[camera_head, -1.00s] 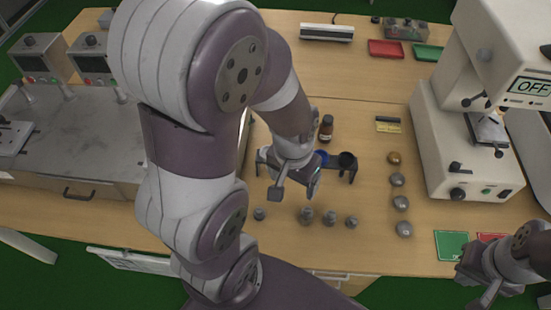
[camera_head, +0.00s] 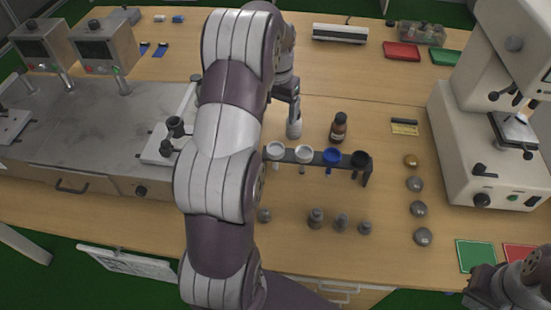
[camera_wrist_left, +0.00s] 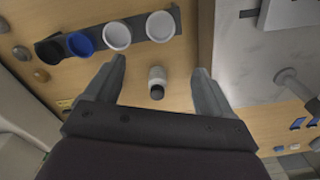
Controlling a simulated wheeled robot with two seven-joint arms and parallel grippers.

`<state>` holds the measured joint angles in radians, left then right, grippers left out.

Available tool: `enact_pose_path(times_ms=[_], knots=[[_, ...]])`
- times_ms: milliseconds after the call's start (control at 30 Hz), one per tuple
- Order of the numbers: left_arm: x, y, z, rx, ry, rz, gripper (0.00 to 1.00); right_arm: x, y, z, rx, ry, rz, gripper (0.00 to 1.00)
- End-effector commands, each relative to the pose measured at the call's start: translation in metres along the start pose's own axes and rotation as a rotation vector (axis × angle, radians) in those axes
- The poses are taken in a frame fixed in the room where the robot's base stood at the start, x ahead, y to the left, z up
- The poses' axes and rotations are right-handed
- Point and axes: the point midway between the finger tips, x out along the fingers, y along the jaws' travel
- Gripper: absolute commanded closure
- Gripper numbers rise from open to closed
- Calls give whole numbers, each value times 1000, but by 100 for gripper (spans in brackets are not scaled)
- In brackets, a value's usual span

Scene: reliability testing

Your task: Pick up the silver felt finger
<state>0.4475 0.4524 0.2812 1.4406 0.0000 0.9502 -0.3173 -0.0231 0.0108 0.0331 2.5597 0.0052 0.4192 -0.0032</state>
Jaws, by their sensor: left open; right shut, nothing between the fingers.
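Several small silver pieces stand on the table in the head view: a front row of stubby cylinders, one of them a silver cylinder (camera_head: 316,218), and a right-hand column of rounded silver pieces (camera_head: 417,208). I cannot tell which one is the silver felt finger. My left gripper (camera_head: 292,100) is open, behind the cup rack and away from these pieces. In the left wrist view the open left gripper (camera_wrist_left: 158,66) has a white bottle with a dark cap (camera_wrist_left: 156,80) showing between its fingers, not gripped. My right gripper (camera_head: 478,288) is shut and empty at the lower right.
A dark rack (camera_head: 343,163) holds white, blue and black cups. A brown bottle (camera_head: 339,128) stands behind it. A white machine (camera_head: 470,150) stands right; a grey bench (camera_head: 60,130) lies left. Green (camera_head: 475,255) and red (camera_head: 520,254) cards lie at the front right.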

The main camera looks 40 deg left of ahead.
Motion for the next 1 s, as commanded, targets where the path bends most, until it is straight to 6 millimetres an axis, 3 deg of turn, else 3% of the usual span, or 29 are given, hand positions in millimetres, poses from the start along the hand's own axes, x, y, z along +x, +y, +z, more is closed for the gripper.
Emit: enact_pose_path(times_ms=[100,200,467,633,933,967,1000], knots=[[33,2,6,21,-22,7,17,24,0,3,0,0,0,100],[47,2,7,20,-23,8,17,14,0,2,0,-1,0,100],[83,2,9,19,-20,7,17,9,0,1,0,0,0,100],[115,1,15,20,-19,7,17,3,0,1,0,-1,0,100],[127,1,14,19,-16,5,17,4,0,1,0,-1,0,100],[127,1,14,19,-16,5,23,4,0,1,0,-1,0,100],[127,1,14,19,-16,5,36,4,0,1,0,-1,0,100]])
